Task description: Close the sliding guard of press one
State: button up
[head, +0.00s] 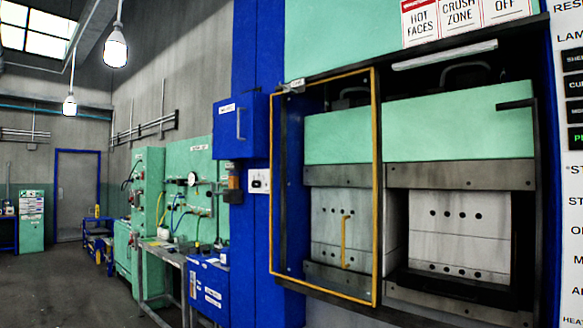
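The sliding guard (376,190) is a tall yellow-edged frame with a see-through panel, at the middle right of the head view. It stands over the left part of the press opening. A vertical yellow handle (345,242) sits on its lower right part. Through it I see a mint-green block and pale plates with dark holes. The right part of the press (460,229) is uncovered, with its pale plates between grey steel bars in plain sight. I cannot read which press this is. My gripper is not in view.
A blue column with a blue box (240,127) stands left of the guard. Further left are a workbench (178,253), a green panel with a gauge and hoses, and a green cabinet (149,215). A sign board edges the right. Open floor lies at the far left.

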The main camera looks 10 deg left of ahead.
aim_at(373, 304)
jog(key=u, duration=0.4)
jog(key=i+l+u, duration=0.8)
jog(key=l, duration=0.1)
